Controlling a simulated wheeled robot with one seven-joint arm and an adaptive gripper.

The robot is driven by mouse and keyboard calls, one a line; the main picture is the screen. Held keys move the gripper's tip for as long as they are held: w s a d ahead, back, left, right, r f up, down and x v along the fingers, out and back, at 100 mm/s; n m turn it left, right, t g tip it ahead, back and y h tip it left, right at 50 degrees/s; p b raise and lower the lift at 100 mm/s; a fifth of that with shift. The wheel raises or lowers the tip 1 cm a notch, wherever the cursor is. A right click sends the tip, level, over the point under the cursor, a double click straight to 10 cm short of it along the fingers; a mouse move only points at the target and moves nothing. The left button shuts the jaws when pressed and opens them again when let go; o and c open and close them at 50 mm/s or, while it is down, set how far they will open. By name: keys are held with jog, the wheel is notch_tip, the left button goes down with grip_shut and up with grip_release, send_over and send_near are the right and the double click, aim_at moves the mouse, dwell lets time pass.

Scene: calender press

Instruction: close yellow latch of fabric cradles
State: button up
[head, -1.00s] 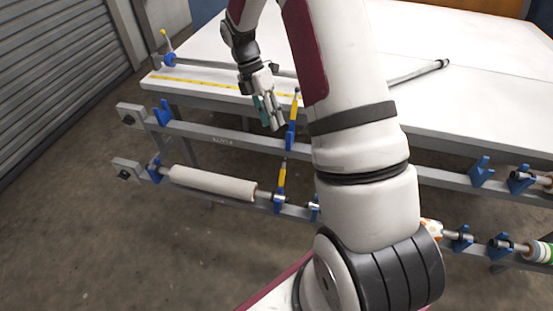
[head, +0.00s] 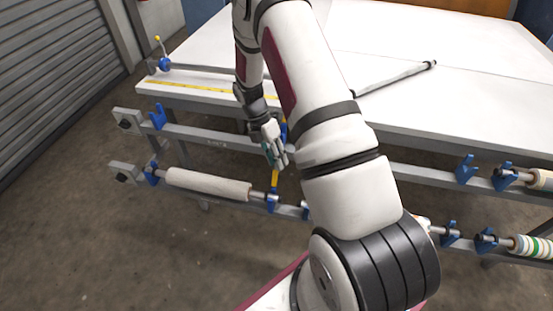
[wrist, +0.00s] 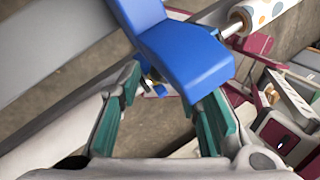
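The lower yellow latch (head: 275,180) stands upright at its blue cradle (head: 272,203), by the right end of a pale fabric roll (head: 208,184). The upper yellow latch is mostly hidden behind my gripper and arm. My gripper (head: 275,156) points down in front of the upper rail, just above the lower latch. In the wrist view, its two green fingers (wrist: 168,98) are apart. A blue cradle part (wrist: 185,52) fills the view beyond and between the fingertips. I cannot tell whether they touch it. No yellow shows clearly there.
The white table (head: 440,110) lies behind the rails, with a grey rod (head: 400,77) on it. More blue cradles (head: 466,170) and striped rolls (head: 535,246) are at the right. A dotted roll (wrist: 255,12) shows in the wrist view. The floor at left is clear.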

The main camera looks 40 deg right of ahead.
jog(key=shift+f, duration=0.15)
grip_shut()
jog(key=shift+s, duration=0.1)
